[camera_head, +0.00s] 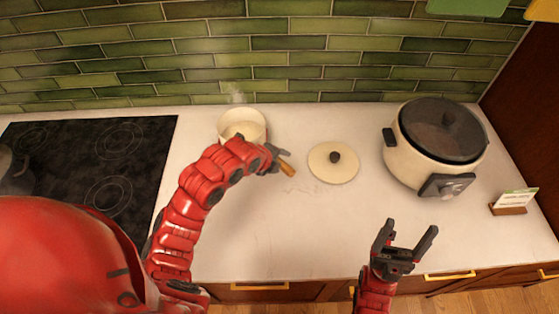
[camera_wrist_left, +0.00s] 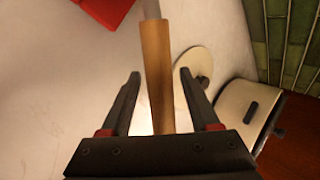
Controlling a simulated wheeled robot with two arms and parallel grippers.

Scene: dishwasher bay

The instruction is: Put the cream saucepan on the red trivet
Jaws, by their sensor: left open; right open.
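The cream saucepan (camera_head: 242,124) stands upright near the backsplash, with steam above it. Its wooden handle (camera_head: 287,168) points toward the front right. My left gripper (camera_head: 274,159) is at the handle, partly covering it. In the left wrist view the wooden handle (camera_wrist_left: 156,75) runs between the two open fingers, with visible gaps on both sides; the pan body is out of that view. A flat red piece, apparently the red trivet (camera_wrist_left: 108,8), shows at the top edge there. No trivet shows in the head view; my left arm may hide it. My right gripper (camera_head: 402,242) is open and empty near the front edge.
A cream lid (camera_head: 332,163) with a dark knob lies right of the saucepan. A large cream cooker (camera_head: 437,142) and a small sign (camera_head: 514,201) stand at the right. A black cooktop (camera_head: 92,165) with a dark pot is at the left. The middle front counter is clear.

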